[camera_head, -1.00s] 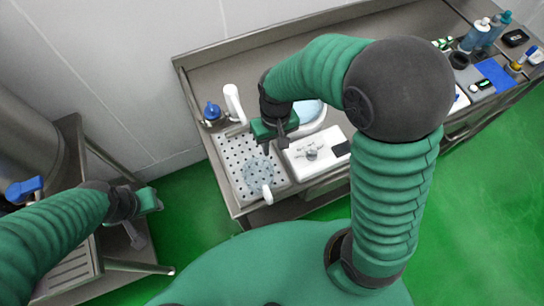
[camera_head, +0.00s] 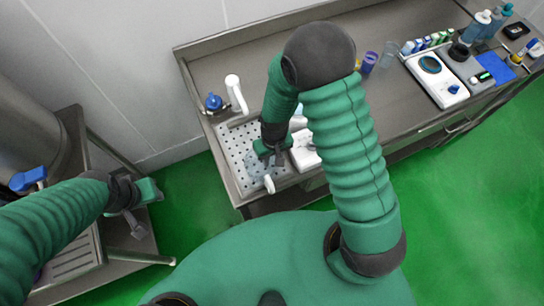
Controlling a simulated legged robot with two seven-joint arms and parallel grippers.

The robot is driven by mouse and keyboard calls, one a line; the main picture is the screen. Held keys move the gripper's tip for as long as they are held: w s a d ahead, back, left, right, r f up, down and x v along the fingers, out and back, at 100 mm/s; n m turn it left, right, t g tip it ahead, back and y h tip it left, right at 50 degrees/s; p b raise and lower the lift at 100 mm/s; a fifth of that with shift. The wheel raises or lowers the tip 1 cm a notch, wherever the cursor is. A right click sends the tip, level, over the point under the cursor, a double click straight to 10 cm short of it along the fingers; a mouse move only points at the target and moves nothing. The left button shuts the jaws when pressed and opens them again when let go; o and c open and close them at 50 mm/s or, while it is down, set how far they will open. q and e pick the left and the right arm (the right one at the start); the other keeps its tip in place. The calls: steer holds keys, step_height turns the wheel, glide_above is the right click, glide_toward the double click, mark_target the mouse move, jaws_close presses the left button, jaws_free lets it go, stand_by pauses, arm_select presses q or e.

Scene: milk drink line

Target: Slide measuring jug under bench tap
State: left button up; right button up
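The measuring jug (camera_head: 252,168) is clear and hard to make out. It stands on the perforated drain plate (camera_head: 232,140), with its white handle (camera_head: 269,184) toward me. The bench tap, with a white curved spout (camera_head: 236,92) and a blue knob (camera_head: 213,102), stands at the plate's back edge, apart from the jug. My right gripper (camera_head: 270,156) points down at the jug's right side, close to it or over it; contact and finger gap are unclear. My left gripper (camera_head: 147,192) is far left, away from the jug, its finger gap unclear.
A white device (camera_head: 304,152) beside the plate is partly hidden by my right arm. A scale (camera_head: 434,80), a purple cup (camera_head: 370,62) and bottles stand farther right. A steel stand (camera_head: 80,150) with a blue valve (camera_head: 28,179) is at left. The middle bench is mostly clear.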

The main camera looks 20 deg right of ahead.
steer(key=shift+a, duration=0.15)
steer(key=shift+c, duration=0.8)
steer(key=shift+d, duration=0.2)
jaws_close()
